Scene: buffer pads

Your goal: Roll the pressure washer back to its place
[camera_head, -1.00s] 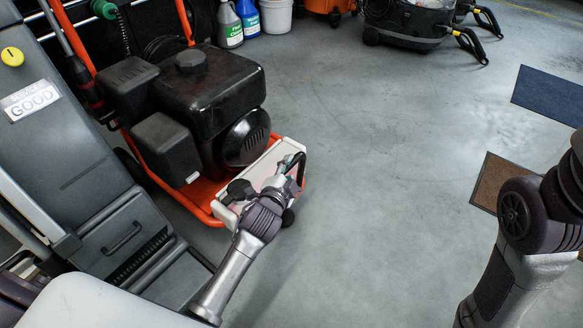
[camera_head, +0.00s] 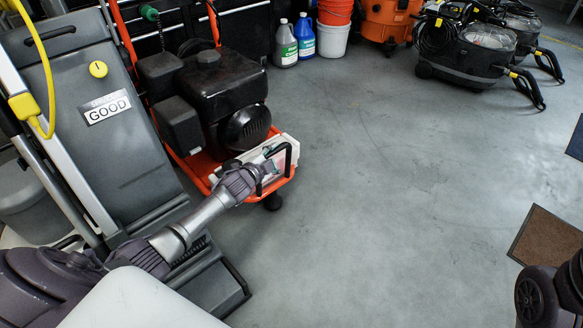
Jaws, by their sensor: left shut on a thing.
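The pressure washer (camera_head: 208,92) stands at the upper left, a black engine and tank on an orange frame with tall orange handle bars. A white panel and a black looped bar are at its near right end. My left gripper (camera_head: 268,168) reaches in from the lower left and is shut at this end, apparently on the black bar (camera_head: 287,155); its fingertips are partly hidden. A black foot or wheel (camera_head: 273,201) shows below the frame. My right arm shows only in part at the lower right corner, and its gripper is out of view.
A grey machine (camera_head: 95,110) with a GOOD label stands close on the left. Bottles (camera_head: 286,45), buckets (camera_head: 333,40) and an orange vacuum (camera_head: 377,20) line the back. Black vacuums (camera_head: 475,55) stand at the upper right. A brown mat (camera_head: 545,236) lies right. The middle floor is clear.

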